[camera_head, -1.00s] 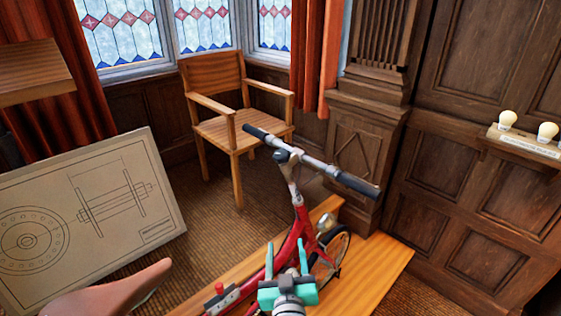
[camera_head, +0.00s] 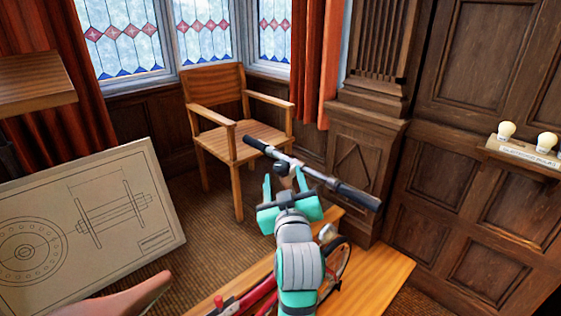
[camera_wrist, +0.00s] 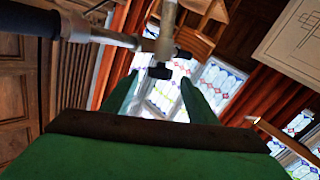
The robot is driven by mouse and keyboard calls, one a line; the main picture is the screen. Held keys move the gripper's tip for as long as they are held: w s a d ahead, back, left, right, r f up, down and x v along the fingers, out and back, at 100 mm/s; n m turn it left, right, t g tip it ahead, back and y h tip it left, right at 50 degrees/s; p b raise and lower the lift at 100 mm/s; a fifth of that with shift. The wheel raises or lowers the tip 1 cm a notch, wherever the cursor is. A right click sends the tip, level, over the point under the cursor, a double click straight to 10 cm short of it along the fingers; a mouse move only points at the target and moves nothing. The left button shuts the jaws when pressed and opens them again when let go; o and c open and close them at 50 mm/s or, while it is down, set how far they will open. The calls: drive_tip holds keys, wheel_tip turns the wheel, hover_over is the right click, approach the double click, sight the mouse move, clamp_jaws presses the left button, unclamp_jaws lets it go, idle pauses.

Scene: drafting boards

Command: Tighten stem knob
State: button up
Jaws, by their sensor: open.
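The red bicycle (camera_head: 264,292) has a silver handlebar (camera_head: 311,173) with black grips. A small black knob (camera_head: 281,167) shows at the handlebar's middle in the head view. In the wrist view a dark knob (camera_wrist: 160,72) on the silver stem (camera_wrist: 167,22) appears between the fingertips; whether it touches them or lies beyond them cannot be told. My teal gripper (camera_head: 284,181) is open just below the handlebar's middle, its two fingers (camera_wrist: 160,87) pointing toward the stem. The gripper and arm hide most of the stem in the head view.
The bicycle stands by a wooden platform (camera_head: 385,273). A wooden armchair (camera_head: 240,140) is behind the handlebar. A drawing board (camera_head: 130,190) leans at left and the brown saddle (camera_head: 105,303) is at lower left. A panelled wall (camera_head: 465,190) with a bulb shelf (camera_head: 525,152) stands at right.

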sight(281, 161)
drive_tip(key=w, duration=0.6)
drive_tip(key=w+a, duration=0.1)
drive_tip(key=w, duration=0.2)
drive_tip(key=shift+w, duration=0.2)
drive_tip(key=c, duration=1.1)
